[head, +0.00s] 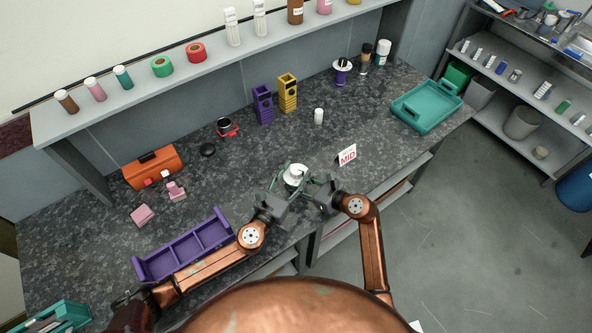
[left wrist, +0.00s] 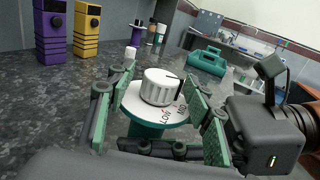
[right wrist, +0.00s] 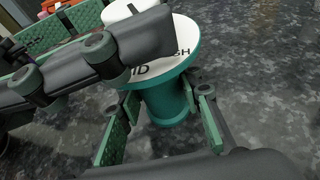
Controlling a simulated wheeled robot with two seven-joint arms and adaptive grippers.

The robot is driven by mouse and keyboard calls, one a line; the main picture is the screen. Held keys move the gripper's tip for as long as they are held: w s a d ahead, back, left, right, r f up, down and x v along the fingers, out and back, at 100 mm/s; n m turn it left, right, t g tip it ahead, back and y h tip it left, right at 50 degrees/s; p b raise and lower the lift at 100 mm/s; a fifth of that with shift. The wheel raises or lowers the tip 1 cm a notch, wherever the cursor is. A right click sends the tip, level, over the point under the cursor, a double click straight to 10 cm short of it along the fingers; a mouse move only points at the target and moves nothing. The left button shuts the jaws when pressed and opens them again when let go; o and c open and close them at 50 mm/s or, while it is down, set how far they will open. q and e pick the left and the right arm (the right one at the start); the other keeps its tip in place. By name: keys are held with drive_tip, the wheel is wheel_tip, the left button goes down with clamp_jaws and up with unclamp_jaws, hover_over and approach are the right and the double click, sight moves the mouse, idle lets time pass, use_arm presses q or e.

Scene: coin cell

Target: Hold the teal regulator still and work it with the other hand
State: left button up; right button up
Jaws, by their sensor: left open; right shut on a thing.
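The teal regulator (head: 294,182) stands upright near the counter's front edge, with a white disc and a ribbed white knob (left wrist: 160,88) on top. The disc carries lettering: LOW and part of MID show in the left wrist view, ID and part of another word in the right. A dark mark shows on the knob's right side in the left wrist view. My left gripper (left wrist: 160,105) is open, its fingers on either side of the knob, apart from it. My right gripper (right wrist: 160,120) is shut on the teal body (right wrist: 166,102) below the disc. A card reading MID (head: 347,155) stands behind right.
A purple divided tray (head: 185,247) lies left of the regulator, near my left arm. A white bottle (head: 318,116), a purple block (head: 263,104) and a yellow block (head: 287,92) stand behind. A teal tray (head: 426,105) is at the right; counter around the card is clear.

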use_arm(q)
drive_tip(key=v, duration=1.1)
